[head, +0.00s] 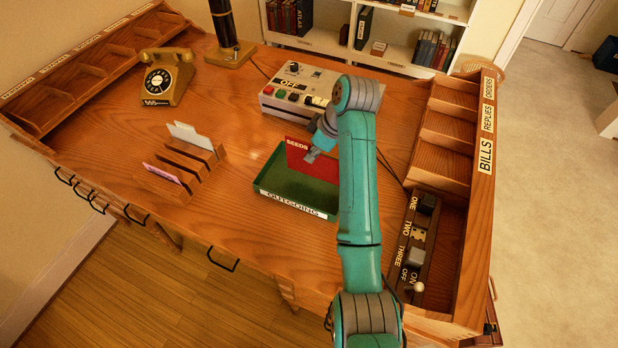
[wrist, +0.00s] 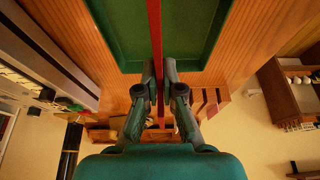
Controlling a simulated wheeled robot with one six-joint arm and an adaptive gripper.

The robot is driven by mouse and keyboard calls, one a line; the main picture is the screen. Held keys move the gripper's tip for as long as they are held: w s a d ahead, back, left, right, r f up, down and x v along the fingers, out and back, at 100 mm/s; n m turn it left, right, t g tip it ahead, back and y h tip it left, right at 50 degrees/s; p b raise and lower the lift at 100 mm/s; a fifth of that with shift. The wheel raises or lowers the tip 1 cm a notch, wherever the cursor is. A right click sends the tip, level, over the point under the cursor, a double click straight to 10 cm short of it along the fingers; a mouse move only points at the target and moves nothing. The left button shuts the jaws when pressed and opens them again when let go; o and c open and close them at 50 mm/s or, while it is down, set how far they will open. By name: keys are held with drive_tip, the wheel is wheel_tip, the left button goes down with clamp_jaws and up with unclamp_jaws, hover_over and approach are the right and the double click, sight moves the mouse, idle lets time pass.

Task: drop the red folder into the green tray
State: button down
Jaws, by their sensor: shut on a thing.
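The red folder (head: 312,161), marked SEEDS, stands upright at the green tray (head: 292,206), which is labelled OUTGOING. My gripper (head: 313,155) is shut on the folder's upper edge. In the wrist view the folder (wrist: 155,35) shows edge-on as a thin red strip between the two fingertips (wrist: 158,85), with the green tray (wrist: 108,35) on both sides of it. The folder's lower edge appears within the tray's outline; I cannot tell whether it touches the tray floor. My arm hides part of the tray's right side.
A switch panel (head: 416,244) and pigeonholes (head: 447,135) are at right. The desk front left of the tray is clear.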

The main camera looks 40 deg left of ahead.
drive_tip(key=c, duration=1.2)
unclamp_jaws()
drive_tip(key=shift+c, duration=0.2)
drive_tip(key=shift+r, duration=0.1)
